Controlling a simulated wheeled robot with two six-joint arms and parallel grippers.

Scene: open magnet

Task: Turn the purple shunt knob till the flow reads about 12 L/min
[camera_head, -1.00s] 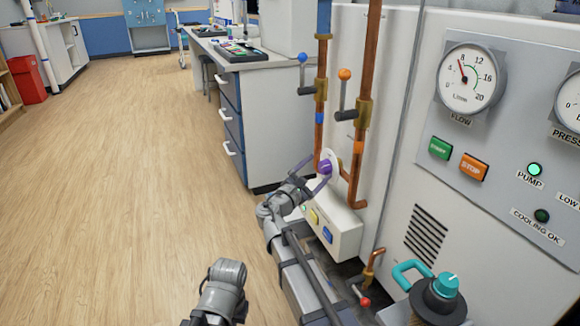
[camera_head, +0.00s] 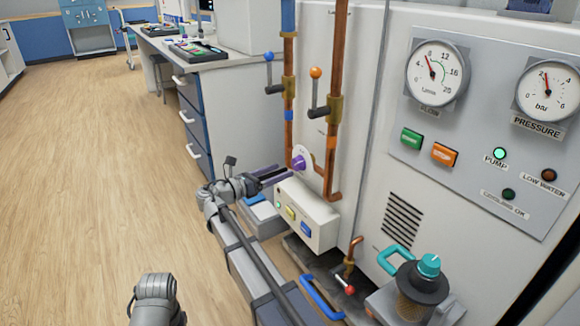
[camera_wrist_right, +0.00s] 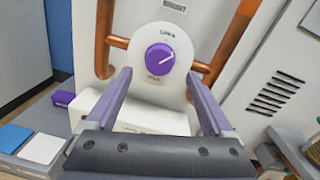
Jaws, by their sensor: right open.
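The purple shunt knob (camera_head: 298,163) sits on a round white plate on the machine's side. My right gripper (camera_head: 286,172) is open in front of the knob. In the right wrist view its two purple fingers (camera_wrist_right: 160,75) stand left and right of the knob, with visible gaps and no contact seen. The flow gauge (camera_head: 437,74) has its red needle a little below 8. My left gripper is out of view; only a grey part of that arm shows at the bottom.
Copper pipes with a blue-handled valve (camera_head: 268,57) and an orange-handled valve (camera_head: 316,72) rise close above the knob. A white box with coloured buttons (camera_head: 305,222) lies just below it. A teal-topped canister (camera_head: 428,265) stands at lower right. The floor at left is clear.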

